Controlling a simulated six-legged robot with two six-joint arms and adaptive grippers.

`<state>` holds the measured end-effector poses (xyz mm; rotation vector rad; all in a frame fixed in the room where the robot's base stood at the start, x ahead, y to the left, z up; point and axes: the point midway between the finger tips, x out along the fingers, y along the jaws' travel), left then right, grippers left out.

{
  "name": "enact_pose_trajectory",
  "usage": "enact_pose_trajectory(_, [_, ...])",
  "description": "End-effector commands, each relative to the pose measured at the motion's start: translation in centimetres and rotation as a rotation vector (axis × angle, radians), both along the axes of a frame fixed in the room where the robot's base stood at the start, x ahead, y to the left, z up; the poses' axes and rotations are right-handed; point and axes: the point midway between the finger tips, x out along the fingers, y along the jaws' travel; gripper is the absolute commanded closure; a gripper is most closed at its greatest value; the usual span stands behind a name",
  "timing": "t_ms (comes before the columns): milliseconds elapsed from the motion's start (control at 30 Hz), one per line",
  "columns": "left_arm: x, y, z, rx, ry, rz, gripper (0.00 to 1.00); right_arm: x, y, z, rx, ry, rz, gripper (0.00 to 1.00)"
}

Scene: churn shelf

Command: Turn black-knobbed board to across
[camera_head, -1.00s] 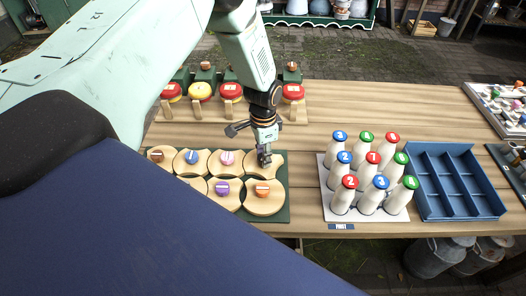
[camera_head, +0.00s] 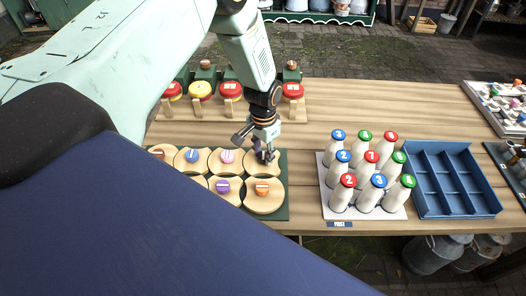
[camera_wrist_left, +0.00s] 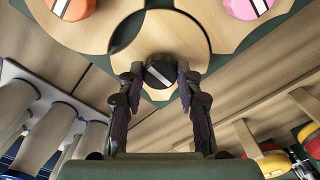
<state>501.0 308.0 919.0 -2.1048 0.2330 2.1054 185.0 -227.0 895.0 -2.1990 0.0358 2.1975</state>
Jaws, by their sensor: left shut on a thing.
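The black-knobbed board (camera_wrist_left: 165,38) is pale wood with curved-in sides. It lies at the back right end of the board set in the head view, mostly under my left gripper (camera_head: 265,157). Its black knob (camera_wrist_left: 160,74) has a white stripe, slanted in the wrist view. The fingers of my left gripper, also in the wrist view (camera_wrist_left: 159,84), are shut on the knob from both sides. The orange-knobbed round board (camera_head: 263,202) is in front of it, and the pink-knobbed board (camera_head: 226,168) is to its left. My right gripper is not in view.
The boards lie on a dark green base (camera_head: 282,205). Several numbered bottles stand on a white tray (camera_head: 333,208) to the right, beside a blue divided crate (camera_head: 459,207). Red and yellow knobs (camera_head: 200,90) line the back. Bare table lies between base and bottles.

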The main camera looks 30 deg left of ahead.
Motion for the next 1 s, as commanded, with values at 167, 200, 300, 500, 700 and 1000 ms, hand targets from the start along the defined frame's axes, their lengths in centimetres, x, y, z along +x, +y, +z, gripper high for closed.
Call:
enact_pose_trajectory(167, [0.0,0.0,0.0,-0.001,-0.001,0.003,0.97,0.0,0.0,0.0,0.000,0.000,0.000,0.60])
enact_pose_trajectory(200, [0.0,0.0,0.0,-0.001,-0.001,0.003,0.97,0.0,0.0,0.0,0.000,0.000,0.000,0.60])
enact_pose_trajectory(300, [0.0,0.0,0.0,0.000,-0.001,0.003,0.60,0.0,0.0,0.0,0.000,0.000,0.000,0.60])
enact_pose_trajectory(500, [0.0,0.0,0.0,0.000,-0.001,0.001,0.43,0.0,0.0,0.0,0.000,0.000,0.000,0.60])
enact_pose_trajectory(700, [0.0,0.0,0.0,0.000,-0.001,0.000,0.42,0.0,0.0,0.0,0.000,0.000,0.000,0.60])
enact_pose_trajectory(1000, [0.2,0.0,2.0,-0.001,-0.005,0.000,0.42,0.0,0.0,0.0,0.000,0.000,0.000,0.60])
